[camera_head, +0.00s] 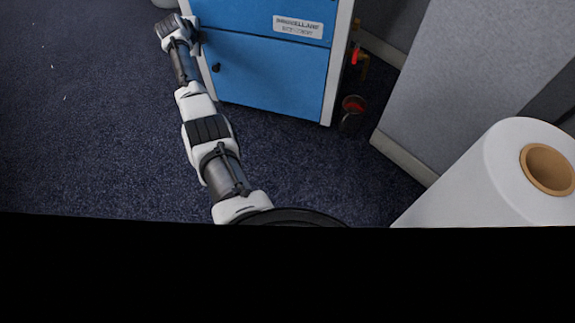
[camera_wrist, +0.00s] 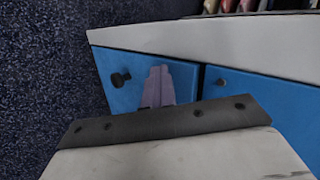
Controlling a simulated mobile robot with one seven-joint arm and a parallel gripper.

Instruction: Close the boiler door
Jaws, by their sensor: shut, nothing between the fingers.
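The boiler (camera_head: 329,70) is a white cabinet with blue fronts. Its lower blue door (camera_head: 265,75) has a dark knob (camera_head: 216,68) near its left edge and looks about flush with the frame. Above it is a blue upper front (camera_head: 255,12) with a label plate. In the wrist view two blue fronts show side by side with a dark gap between them, with a knob (camera_wrist: 121,79) on the left one and another knob (camera_wrist: 221,82) on the right one. My gripper (camera_wrist: 158,72) is shut and empty, in front of the left one; contact cannot be told.
Dark blue carpet (camera_head: 90,120) lies open left of the boiler. A dark pot (camera_head: 351,112) and red and orange pipe fittings (camera_head: 356,57) are at the boiler's right side. A grey partition (camera_head: 460,75) and a large white roll (camera_head: 490,185) stand to the right.

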